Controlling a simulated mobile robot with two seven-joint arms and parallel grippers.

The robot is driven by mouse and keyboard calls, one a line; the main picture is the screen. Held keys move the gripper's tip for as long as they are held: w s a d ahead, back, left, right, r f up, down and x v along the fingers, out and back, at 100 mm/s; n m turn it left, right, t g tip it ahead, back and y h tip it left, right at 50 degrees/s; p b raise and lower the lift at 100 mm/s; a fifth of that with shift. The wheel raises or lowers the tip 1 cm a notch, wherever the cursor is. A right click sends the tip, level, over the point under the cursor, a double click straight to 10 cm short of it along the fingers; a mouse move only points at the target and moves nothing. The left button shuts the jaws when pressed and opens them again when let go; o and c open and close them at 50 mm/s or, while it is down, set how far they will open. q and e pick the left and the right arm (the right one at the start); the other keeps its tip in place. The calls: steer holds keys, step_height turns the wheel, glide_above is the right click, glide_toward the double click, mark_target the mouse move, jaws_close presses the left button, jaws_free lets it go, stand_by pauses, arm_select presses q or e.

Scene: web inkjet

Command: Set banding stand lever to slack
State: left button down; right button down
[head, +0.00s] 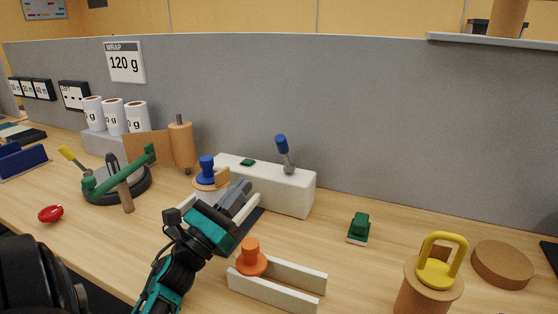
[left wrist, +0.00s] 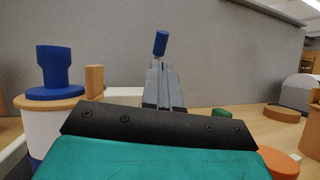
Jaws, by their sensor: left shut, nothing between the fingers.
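A lever with a blue knob (head: 281,141) and a grey shaft stands on a long white box (head: 288,188) by the grey partition. It leans slightly to the left in the head view. A small green piece (head: 247,162) lies on the box's top. My left gripper (head: 243,188) is shut and empty, in front of the box, below and left of the lever. In the left wrist view the blue knob (left wrist: 160,43) shows just beyond the closed fingertips (left wrist: 160,68), which hide the lever's lower part. My right gripper is out of view.
An orange knob (head: 251,257) and pale rails (head: 275,288) lie in front. A black round stand with a green arm (head: 118,173) is at left. A green block (head: 359,228) and yellow-handled cylinder (head: 436,275) are at right.

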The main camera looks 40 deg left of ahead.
mark_target(285, 155)
arm_select(q)
steer(key=shift+m, duration=0.3)
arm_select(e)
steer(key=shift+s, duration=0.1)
arm_select(q)
steer(key=p+x, duration=0.2)
steer(key=x, duration=0.8)
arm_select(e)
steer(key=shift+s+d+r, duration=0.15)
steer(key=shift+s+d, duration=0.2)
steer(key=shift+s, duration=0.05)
arm_select(q)
steer(key=shift+s+r, duration=0.1)
steer(key=shift+r, duration=0.05)
